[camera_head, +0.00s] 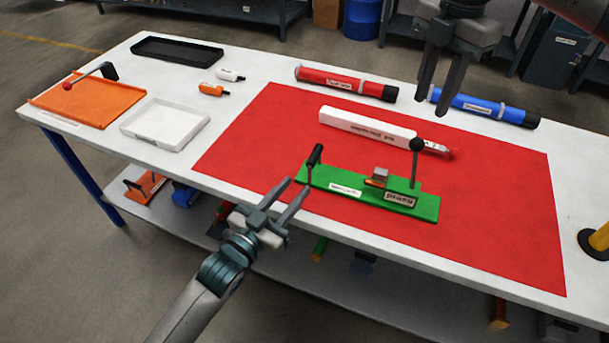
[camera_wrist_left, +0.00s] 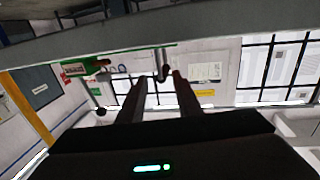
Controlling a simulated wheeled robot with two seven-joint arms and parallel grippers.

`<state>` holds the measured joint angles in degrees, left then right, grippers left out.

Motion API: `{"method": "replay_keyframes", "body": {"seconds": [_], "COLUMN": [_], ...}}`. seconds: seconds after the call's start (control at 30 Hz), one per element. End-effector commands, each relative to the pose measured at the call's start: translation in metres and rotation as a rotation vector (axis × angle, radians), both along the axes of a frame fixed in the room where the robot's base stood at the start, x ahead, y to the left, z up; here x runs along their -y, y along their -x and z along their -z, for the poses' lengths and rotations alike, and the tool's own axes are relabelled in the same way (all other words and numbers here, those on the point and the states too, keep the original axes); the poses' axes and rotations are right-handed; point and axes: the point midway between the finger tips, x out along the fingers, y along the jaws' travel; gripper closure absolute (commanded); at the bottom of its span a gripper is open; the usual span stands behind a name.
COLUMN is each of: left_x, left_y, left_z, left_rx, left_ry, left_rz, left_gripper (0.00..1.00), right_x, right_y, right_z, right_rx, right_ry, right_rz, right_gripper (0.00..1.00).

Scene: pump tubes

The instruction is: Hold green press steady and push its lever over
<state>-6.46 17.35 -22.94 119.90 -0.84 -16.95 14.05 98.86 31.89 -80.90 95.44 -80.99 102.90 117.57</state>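The green press (camera_head: 335,188) lies on the red mat (camera_head: 500,230). It has a black upright handle (camera_head: 314,157) at its left end and a lever (camera_head: 415,165) with a black ball top, standing upright near its right end. My left gripper (camera_head: 298,186) is open and empty, just left of the press's handle end. In the left wrist view the picture is upside down; the handle (camera_wrist_left: 160,68) shows beyond and between the open fingers (camera_wrist_left: 158,78), and the black ball (camera_wrist_left: 100,111) shows at left. My right gripper (camera_head: 432,106) is open and empty above the mat, behind the lever.
A white box (camera_head: 365,125) with a red-tipped rod lies behind the press. Red (camera_head: 345,82) and blue (camera_head: 490,107) tubes lie at the back edge. Orange (camera_head: 75,100) and white (camera_head: 165,122) trays stand at left. A yellow post (camera_head: 600,238) stands at right. The front of the mat is clear.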

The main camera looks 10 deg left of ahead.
Motion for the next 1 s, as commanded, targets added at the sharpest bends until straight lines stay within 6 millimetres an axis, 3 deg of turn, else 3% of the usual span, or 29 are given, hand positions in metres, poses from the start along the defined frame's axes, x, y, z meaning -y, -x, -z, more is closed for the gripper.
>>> {"method": "replay_keyframes", "body": {"seconds": [0.2,0.4,0.83,0.97,1.0], "left_x": [0.014,0.022,0.024,0.024,0.024], "left_y": [-0.031,-0.047,-0.052,-0.052,-0.052], "left_z": [-0.001,0.0,0.0,0.0,0.0], "left_rx": [0.001,0.0,0.0,0.0,0.0], "left_ry": [0.0,0.0,0.0,0.0,0.0], "left_rz": [0.0,-0.001,0.0,0.0,0.0], "left_gripper": [0.68,0.68,0.68,0.99,1.0], "right_x": [0.0,0.0,0.0,0.0,0.0], "right_y": [0.0,0.0,0.0,0.0,0.0], "right_z": [0.0,0.0,0.0,0.0,0.0], "right_rx": [0.0,0.0,0.0,0.0,0.0], "right_ry": [0.0,0.0,0.0,0.0,0.0], "right_rz": [0.0,0.0,0.0,0.0,0.0], "right_gripper": [0.69,0.69,0.69,0.69,0.69]}}
